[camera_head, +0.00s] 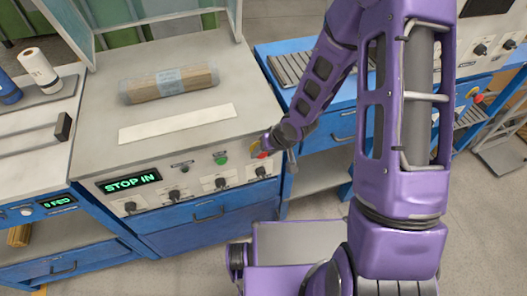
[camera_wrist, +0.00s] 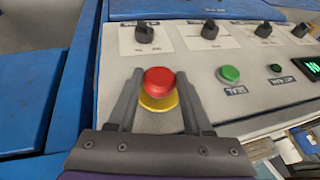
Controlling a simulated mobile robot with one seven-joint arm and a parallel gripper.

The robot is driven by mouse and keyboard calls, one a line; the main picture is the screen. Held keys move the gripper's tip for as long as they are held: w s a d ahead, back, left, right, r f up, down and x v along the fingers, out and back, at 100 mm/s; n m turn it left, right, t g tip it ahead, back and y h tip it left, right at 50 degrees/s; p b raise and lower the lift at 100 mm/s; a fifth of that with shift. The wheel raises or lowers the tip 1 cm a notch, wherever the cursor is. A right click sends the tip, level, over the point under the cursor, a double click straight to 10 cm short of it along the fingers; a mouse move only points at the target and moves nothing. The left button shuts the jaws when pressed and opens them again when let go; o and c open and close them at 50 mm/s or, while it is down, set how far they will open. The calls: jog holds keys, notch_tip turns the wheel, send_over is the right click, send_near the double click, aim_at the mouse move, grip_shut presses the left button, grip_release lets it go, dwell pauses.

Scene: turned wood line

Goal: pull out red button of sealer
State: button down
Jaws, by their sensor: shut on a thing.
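The red button (camera_wrist: 158,81) of the sealer sits on a yellow collar (camera_wrist: 158,102) at the corner of the control panel in the wrist view. My gripper (camera_wrist: 158,84) has one finger on each side of the button and is shut on it. In the head view the red button (camera_head: 262,155) shows only in part beside my gripper (camera_head: 266,147), at the right end of the sealer's (camera_head: 98,150) panel. A green display (camera_head: 129,182) on the panel reads "STOP IN".
A green button (camera_wrist: 229,74) marked "SEAL" and several black knobs (camera_wrist: 145,33) are near my gripper. A wrapped wood bundle (camera_head: 170,84) lies on the sealer's top. A blue bench with rollers (camera_head: 290,68) stands to the right.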

jog(key=shift+s+d, duration=0.2)
jog(key=shift+s, duration=0.6)
jog(key=shift+c, duration=1.5)
grip_release()
jog(key=v, duration=1.7)
jog(key=shift+r+p, duration=0.2)
jog(key=shift+p, duration=0.15)
jog(key=shift+d, duration=0.1)
